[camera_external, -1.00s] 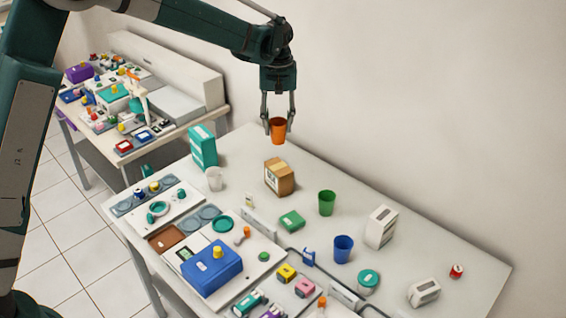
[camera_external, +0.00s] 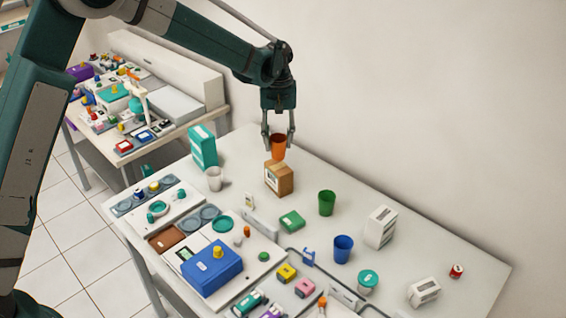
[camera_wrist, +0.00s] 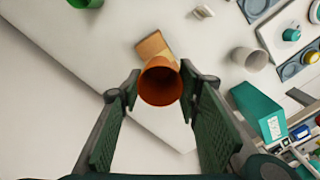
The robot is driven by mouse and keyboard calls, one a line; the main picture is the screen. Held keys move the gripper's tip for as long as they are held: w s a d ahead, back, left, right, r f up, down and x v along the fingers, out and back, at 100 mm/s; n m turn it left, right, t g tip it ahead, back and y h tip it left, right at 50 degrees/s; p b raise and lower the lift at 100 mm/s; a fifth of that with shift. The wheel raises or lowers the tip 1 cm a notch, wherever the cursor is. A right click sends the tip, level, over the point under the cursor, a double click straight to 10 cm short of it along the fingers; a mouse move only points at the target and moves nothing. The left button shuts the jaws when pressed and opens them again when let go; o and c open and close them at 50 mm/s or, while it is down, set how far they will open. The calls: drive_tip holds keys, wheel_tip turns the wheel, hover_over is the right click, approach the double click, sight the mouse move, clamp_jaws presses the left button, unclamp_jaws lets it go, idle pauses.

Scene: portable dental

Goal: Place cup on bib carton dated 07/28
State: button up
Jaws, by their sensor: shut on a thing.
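My gripper (camera_external: 278,142) is shut on an orange cup (camera_external: 278,148). In the wrist view the same cup (camera_wrist: 160,85) sits upright between the two fingers, its open mouth facing the camera. A brown carton (camera_external: 279,180) with a pale label on its front stands on the table right below the cup. In the wrist view the carton (camera_wrist: 152,46) shows partly behind the cup. The cup's base is very close to the carton's top; I cannot tell whether they touch. The date on the label is too small to read.
A teal box (camera_external: 203,147) and a white cup (camera_external: 214,179) stand left of the carton. A green cup (camera_external: 327,202), a blue cup (camera_external: 343,249) and a white box (camera_external: 381,227) stand to the right. A small green box (camera_external: 291,220) lies in front. The table behind the carton is clear.

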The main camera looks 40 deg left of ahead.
sight(278, 149)
drive_tip(key=shift+f, duration=1.85)
drive_tip(key=shift+f, duration=0.2)
drive_tip(key=o, duration=0.7)
drive_tip(key=shift+c, duration=0.2)
drive_tip(key=shift+r, duration=0.15)
wheel_tip(278, 149, up, 12)
drive_tip(key=shift+r, duration=0.1)
